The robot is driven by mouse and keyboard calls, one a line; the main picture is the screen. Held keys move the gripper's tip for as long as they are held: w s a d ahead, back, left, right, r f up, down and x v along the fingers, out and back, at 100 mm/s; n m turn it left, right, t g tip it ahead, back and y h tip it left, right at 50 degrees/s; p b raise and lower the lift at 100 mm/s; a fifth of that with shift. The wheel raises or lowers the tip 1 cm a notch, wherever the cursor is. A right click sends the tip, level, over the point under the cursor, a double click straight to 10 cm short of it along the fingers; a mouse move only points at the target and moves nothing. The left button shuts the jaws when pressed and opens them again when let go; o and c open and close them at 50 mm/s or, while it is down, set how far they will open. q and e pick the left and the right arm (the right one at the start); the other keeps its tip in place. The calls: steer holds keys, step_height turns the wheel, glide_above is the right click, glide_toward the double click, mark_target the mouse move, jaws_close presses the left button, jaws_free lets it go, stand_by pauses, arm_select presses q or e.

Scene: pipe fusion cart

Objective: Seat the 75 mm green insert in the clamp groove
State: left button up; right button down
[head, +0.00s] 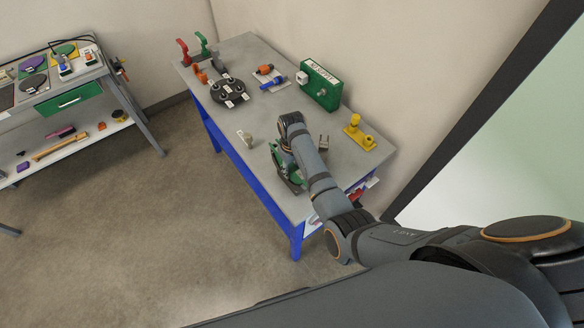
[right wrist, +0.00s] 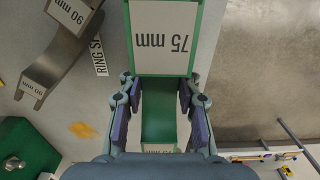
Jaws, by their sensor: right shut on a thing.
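The green insert (right wrist: 165,40) with a "75 mm" label fills the top middle of the right wrist view. Its green curved middle (right wrist: 159,115) lies between the fingers. My right gripper (right wrist: 158,98) is shut on it, with one finger on each side. In the head view my right gripper (head: 284,157) is low over the near end of the workbench, mostly hidden by its own arm. A green and dark fixture (head: 291,178) is there, partly covered by the arm. The clamp groove cannot be made out, nor whether the insert touches it. My left gripper is not in view.
A grey 90 mm insert (right wrist: 54,58) lies left of the held one. The workbench (head: 232,60) also carries a dark round stand (head: 229,91), a green box (head: 321,86) and yellow parts (head: 359,134). A second bench (head: 131,103) stands left across open floor.

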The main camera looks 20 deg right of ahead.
steer(key=shift+f, duration=0.4)
steer(key=c, duration=0.8)
jaws_free()
steer(key=shift+c, duration=0.2)
step_height(320, 180, up, 12)
steer(key=shift+s, duration=0.1)
